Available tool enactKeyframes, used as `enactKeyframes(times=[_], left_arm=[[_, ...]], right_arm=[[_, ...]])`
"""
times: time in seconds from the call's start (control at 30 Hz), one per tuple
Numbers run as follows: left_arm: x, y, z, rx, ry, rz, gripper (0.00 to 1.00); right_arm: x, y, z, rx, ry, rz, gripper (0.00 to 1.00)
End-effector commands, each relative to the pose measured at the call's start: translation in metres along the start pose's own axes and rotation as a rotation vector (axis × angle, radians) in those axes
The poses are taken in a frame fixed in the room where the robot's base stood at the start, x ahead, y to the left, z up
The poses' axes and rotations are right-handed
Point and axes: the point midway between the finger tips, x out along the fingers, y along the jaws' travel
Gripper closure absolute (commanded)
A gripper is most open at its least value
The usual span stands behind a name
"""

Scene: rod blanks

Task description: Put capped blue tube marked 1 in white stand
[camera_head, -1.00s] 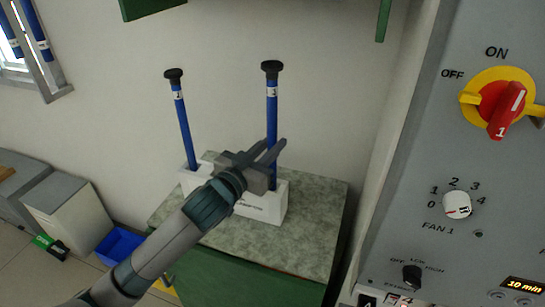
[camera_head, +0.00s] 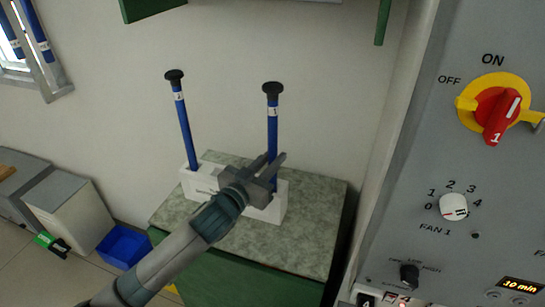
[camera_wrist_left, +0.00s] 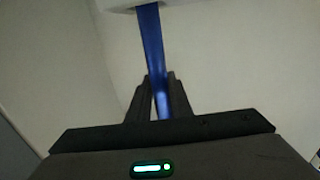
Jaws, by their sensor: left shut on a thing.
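The white stand (camera_head: 262,213) sits on the speckled top of a green cabinet. My left gripper (camera_head: 272,168) is shut on a blue tube (camera_head: 272,130) with a black cap, whose label seems to read 1. The tube is upright over the right end of the stand; its lower end is at or in the stand, partly hidden by my gripper. Another black-capped blue tube (camera_head: 186,130) stands slightly tilted in the stand's left end. In the left wrist view the held tube (camera_wrist_left: 152,45) runs between the fingers (camera_wrist_left: 161,95). My right gripper is not in view.
The speckled cabinet top (camera_head: 305,235) is clear around the stand. A grey control panel (camera_head: 450,130) with a red switch rises on the right. A blue bin (camera_head: 122,247) is on the floor at left. More blue tubes (camera_head: 38,35) hang in a rack at upper left.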

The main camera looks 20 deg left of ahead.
Motion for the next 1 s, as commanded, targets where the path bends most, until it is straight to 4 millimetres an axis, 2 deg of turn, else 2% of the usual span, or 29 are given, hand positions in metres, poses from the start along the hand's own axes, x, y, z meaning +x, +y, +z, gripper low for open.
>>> enactKeyframes(times=[0.27, 0.3, 0.37, 0.77, 1.0], left_arm=[[0.0, 0.0, 0.003, -0.001, 0.0, 0.0, 1.0], [0.0, 0.0, 0.003, -0.001, 0.0, 0.0, 0.77], [0.0, 0.0, 0.003, -0.001, 0.0, 0.0, 0.63], [0.0, 0.0, -0.001, 0.001, 0.001, 0.0, 0.63], [-0.021, 0.0, 0.003, -0.001, -0.001, -0.001, 0.63]], right_arm=[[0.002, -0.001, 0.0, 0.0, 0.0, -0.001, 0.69], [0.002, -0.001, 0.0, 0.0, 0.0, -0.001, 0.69], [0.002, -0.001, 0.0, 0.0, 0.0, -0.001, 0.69], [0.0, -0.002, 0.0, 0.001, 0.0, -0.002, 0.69], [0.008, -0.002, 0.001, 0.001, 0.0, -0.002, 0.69]])
